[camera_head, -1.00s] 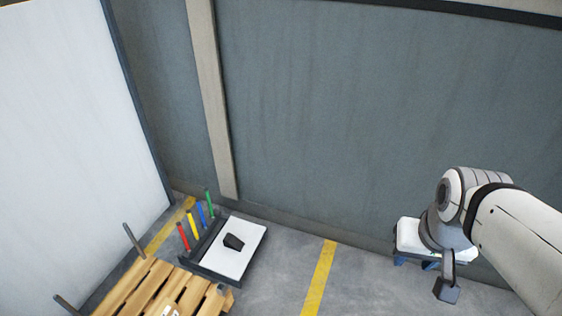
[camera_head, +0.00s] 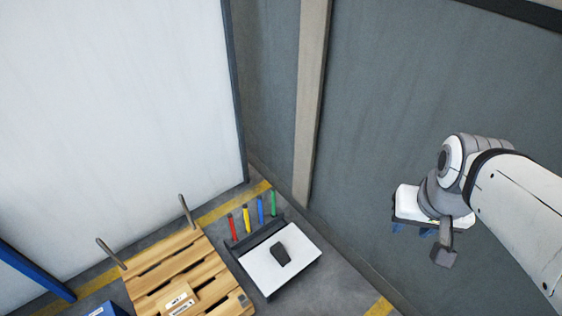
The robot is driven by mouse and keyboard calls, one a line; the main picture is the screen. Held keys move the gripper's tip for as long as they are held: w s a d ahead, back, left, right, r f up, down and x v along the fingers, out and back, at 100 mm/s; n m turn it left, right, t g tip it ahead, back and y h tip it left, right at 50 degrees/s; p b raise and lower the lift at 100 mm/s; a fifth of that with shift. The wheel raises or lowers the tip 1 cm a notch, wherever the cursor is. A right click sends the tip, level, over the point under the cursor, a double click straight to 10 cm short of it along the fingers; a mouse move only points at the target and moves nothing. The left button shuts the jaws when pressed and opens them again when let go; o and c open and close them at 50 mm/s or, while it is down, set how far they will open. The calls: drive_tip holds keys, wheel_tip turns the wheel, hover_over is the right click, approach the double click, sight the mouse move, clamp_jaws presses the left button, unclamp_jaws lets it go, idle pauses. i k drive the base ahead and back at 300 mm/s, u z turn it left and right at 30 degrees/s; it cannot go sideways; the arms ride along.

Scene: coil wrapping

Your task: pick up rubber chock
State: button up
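The rubber chock (camera_head: 281,253) is a small black block lying on a white-topped low platform (camera_head: 262,277) in the lower middle of the head view. My gripper (camera_head: 443,256) is at the right, at the end of my white and grey arm, well apart from the chock. A dark block-like end shows at its tip, and I cannot make out its fingers. Nothing of the chock is covered by my arm.
Red, yellow, blue and green posts (camera_head: 246,219) stand behind the platform. A wooden pallet (camera_head: 190,270) with upright bars lies to its left. A blue object (camera_head: 108,309) is at the lower left. Grey and white walls close off the back.

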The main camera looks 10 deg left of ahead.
sight(277, 251)
drive_tip(key=u, duration=0.5)
drive_tip(key=i, duration=0.7)
drive_tip(key=u, duration=0.4)
drive_tip(key=k, duration=0.9)
drive_tip(key=u, duration=0.15)
drive_tip(key=i, duration=0.9)
drive_tip(key=z, duration=0.05)
